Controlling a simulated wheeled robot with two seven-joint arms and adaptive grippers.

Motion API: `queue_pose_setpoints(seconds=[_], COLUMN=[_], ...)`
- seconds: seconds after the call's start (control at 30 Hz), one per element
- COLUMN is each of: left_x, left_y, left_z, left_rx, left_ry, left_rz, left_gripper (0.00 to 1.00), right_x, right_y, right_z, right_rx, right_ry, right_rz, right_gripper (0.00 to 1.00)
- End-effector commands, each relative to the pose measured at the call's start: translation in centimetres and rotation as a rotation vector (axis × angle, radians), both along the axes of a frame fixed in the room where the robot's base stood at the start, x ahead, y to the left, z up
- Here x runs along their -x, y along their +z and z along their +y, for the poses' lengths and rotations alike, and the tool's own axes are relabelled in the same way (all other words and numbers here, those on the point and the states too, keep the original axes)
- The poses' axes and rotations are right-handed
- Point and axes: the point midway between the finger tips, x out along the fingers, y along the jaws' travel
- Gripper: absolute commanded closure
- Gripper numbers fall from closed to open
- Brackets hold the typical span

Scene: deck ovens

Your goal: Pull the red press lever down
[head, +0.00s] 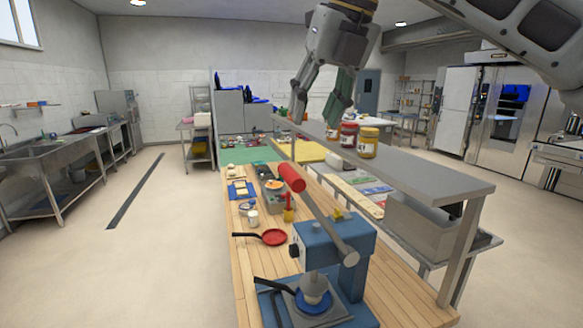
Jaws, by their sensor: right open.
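The blue press (322,243) stands at the near end of the wooden table. Its lever is a grey bar rising from the pivot up and to the left, ending in a red handle (292,178). The lever is raised. My right gripper (318,118) comes in from the top right, fingers pointing down and spread. It appears above the red handle in the picture, apart from it and empty. How far it is from the handle in depth is hard to tell. My left gripper is not in view.
A grey raised shelf (425,178) with several jars runs along the table's right side, close to the gripper. A red pan (273,237), a white cup (252,217) and small containers lie left of the press. Open floor (165,255) is at left.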

Motion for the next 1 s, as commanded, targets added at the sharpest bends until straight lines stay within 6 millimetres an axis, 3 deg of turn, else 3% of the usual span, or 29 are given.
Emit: queue_pose_setpoints(seconds=[0.47, 1.0], left_x=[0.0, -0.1], left_y=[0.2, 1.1], left_z=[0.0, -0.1], left_rx=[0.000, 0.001], left_ry=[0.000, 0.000], left_rz=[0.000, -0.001], left_gripper=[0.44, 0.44], right_x=[-0.4, -2.5], right_y=[-1.0, -7.0], right_z=[0.3, 1.9], right_rx=[0.001, 0.001], right_ry=[0.000, 0.000], right_rz=[0.001, 0.002], right_gripper=[0.52, 0.52])
